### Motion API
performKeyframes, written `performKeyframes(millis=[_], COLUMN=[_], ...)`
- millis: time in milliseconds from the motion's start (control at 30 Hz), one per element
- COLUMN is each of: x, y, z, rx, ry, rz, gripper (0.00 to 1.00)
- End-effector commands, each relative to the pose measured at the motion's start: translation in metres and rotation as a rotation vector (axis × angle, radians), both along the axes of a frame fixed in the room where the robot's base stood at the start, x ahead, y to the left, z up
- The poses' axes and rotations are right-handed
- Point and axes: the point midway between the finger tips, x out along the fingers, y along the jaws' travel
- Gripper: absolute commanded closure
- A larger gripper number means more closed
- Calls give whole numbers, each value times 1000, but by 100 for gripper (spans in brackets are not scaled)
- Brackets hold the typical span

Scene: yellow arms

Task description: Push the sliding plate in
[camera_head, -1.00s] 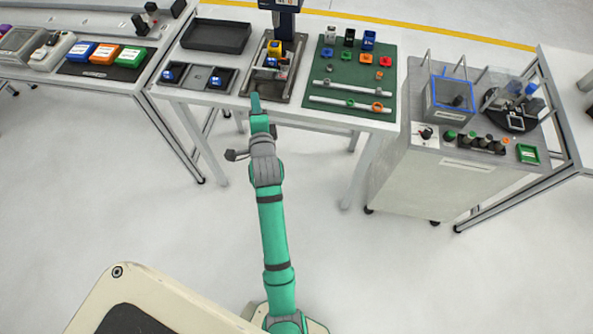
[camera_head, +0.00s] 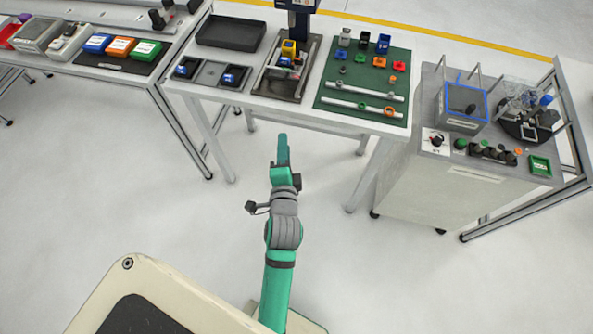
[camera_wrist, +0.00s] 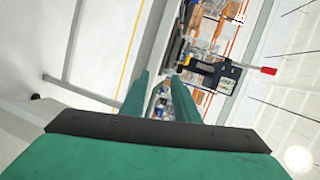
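The press station stands at the back middle of the white table. Its dark base plate (camera_head: 268,85) lies under the dark blue press head (camera_head: 297,5). What looks like the sliding plate (camera_head: 282,72) sits on this base with a yellow and blue part (camera_head: 289,50) at its back; its exact travel is too small to tell. My gripper (camera_head: 283,138) is in front of the table's front edge, apart from the station. In the wrist view its two green fingers (camera_wrist: 161,78) stand apart with an empty gap. The press (camera_wrist: 218,75) with its red-tipped lever shows beyond them.
A black tray (camera_head: 231,33) and a dark holder with blue parts (camera_head: 209,74) lie left of the station. A green mat (camera_head: 345,92) with coloured parts and white rails lies right. A grey cabinet (camera_head: 425,185) stands further right. The floor before the table is clear.

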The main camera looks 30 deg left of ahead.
Motion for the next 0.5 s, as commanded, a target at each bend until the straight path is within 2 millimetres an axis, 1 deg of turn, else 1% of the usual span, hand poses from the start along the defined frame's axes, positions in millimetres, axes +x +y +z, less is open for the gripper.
performKeyframes(millis=[33,200,400,500], x=[-5,-18,-30,-34], y=[-7,-30,-50,-56], z=[-5,-16,-25,-27], rx=[-21,-96,-169,-193], ry=[-7,-43,-76,-86], rz=[-10,-40,-66,-73], gripper=[72,72,72,72])
